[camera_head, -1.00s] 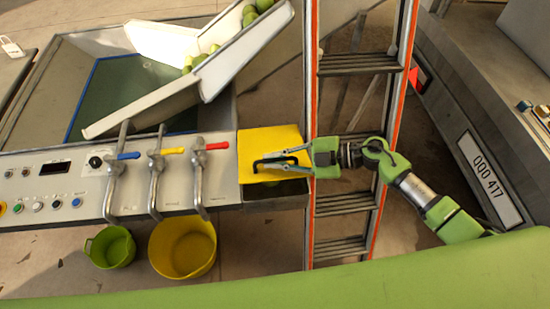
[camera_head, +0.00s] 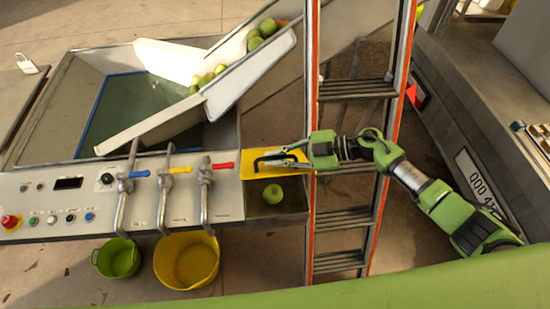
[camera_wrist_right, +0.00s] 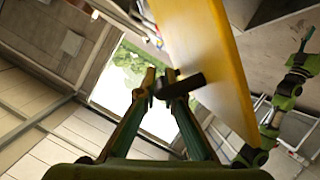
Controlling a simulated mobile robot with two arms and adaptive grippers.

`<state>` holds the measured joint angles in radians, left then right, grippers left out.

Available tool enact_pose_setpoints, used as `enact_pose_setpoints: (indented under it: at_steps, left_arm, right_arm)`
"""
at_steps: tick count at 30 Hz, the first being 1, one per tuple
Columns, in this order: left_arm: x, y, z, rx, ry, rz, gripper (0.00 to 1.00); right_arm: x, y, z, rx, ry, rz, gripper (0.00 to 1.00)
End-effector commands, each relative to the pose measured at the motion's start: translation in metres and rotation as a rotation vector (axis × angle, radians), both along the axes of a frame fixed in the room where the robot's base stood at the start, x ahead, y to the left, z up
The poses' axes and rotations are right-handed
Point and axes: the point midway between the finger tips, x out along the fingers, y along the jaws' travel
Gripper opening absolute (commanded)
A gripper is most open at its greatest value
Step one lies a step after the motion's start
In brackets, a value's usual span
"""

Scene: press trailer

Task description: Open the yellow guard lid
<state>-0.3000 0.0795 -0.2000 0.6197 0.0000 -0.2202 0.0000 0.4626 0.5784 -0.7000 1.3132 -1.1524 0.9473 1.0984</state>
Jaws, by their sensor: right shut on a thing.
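The yellow guard lid (camera_head: 258,163) is at the right end of the control panel, tilted up, with the box below it partly uncovered. My right gripper (camera_head: 264,162) is shut on the lid's black handle (camera_head: 272,159). In the right wrist view the fingers (camera_wrist_right: 163,88) close around the dark handle (camera_wrist_right: 180,86), and the lid (camera_wrist_right: 215,65) stands as a steep yellow plate beside them.
An orange-railed ladder (camera_head: 312,120) stands just right of the lid, behind my right arm. Three levers (camera_head: 204,190) rise from the panel left of the lid. A chute (camera_head: 215,92) with apples is behind. Green (camera_head: 117,258) and yellow (camera_head: 188,262) buckets stand on the floor in front.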

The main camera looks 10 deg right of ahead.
Motion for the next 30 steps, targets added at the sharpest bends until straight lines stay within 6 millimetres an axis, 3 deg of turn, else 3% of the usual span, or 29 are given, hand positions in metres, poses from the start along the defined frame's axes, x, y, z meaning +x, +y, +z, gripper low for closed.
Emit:
enact_pose_setpoints:
  at_steps: [4,6,17,30]
  left_arm:
    - [0.000,0.000,0.000,0.000,0.000,0.000,0.45]
    - [0.000,0.000,0.000,0.000,0.000,0.000,0.45]
    - [-0.001,0.003,0.000,0.003,0.000,0.000,0.45]
    - [0.000,0.001,0.000,0.001,0.000,0.000,0.45]
  right_arm:
    - [0.001,-0.001,0.001,0.001,-0.002,-0.003,0.00]
    - [0.001,-0.001,0.001,0.001,-0.002,-0.003,0.15]
    - [0.000,-0.007,0.002,-0.001,-0.001,-0.004,0.15]
    - [-0.017,-0.085,0.030,-0.005,-0.002,-0.004,0.15]
